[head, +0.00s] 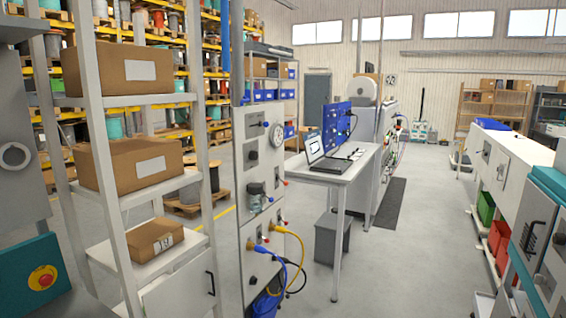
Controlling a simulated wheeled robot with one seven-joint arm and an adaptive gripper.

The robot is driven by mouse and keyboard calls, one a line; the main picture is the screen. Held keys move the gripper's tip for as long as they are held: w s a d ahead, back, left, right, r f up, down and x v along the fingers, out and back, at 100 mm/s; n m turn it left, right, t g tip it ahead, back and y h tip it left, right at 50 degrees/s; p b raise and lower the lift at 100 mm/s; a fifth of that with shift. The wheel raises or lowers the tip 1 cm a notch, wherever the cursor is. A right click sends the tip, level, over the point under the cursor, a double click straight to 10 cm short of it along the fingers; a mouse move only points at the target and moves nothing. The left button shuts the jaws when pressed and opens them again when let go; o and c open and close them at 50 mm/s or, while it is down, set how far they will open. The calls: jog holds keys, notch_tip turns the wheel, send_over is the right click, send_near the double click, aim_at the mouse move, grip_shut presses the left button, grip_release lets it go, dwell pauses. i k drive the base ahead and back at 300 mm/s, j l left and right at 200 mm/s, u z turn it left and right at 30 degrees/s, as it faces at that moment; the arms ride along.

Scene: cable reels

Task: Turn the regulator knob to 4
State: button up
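A tall light-grey service panel (260,225) stands near the middle of the head view. It carries a round white gauge (276,136) at the upper right and a dark knob (252,155) on a grey plate. Lower down is a dark-topped unit with a clear bowl (257,202), which looks like a regulator. Another dark knob (252,280) sits near the bottom. Which of these is the regulator knob is not certain. Any scale numbers are too small to read. My gripper is not in view.
A shelf rack with cardboard boxes (127,164) stands just left of the panel. Blue and yellow cables (291,240) hang from the panel's lower part. A table with a laptop (327,148) stands behind it at right. The grey floor (410,240) is open to the right.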

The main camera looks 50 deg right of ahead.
aim_at(253, 154)
jog(key=z, duration=1.55)
